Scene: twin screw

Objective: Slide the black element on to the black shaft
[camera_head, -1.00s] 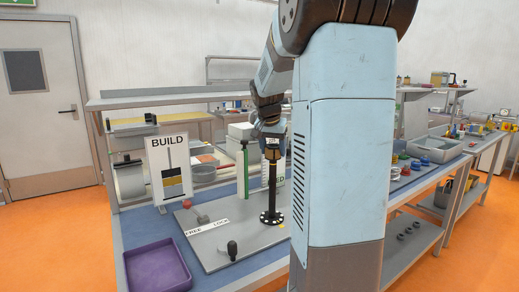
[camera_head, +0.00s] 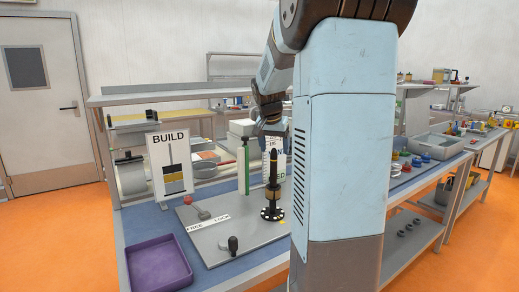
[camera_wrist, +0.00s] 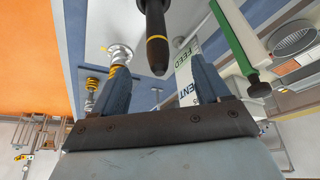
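The black shaft (camera_head: 272,169) stands upright on a round black base (camera_head: 271,213) on a grey plate. Its pointed tip and yellow band also show in the wrist view (camera_wrist: 156,38). A wider dark, brassy-toned element (camera_head: 272,196) sits around the shaft's lower part, just above the base. Whether this is the black element is too small to tell. My gripper (camera_wrist: 160,88) is open and empty. Its fingers are apart, with the shaft tip in the gap between them in the picture; in the head view it is above the tip, partly hidden by my arm.
A green-and-white post (camera_head: 243,165) stands just left of the shaft. A purple tray (camera_head: 157,266) is at the front left. A BUILD sign (camera_head: 170,165) stands behind.

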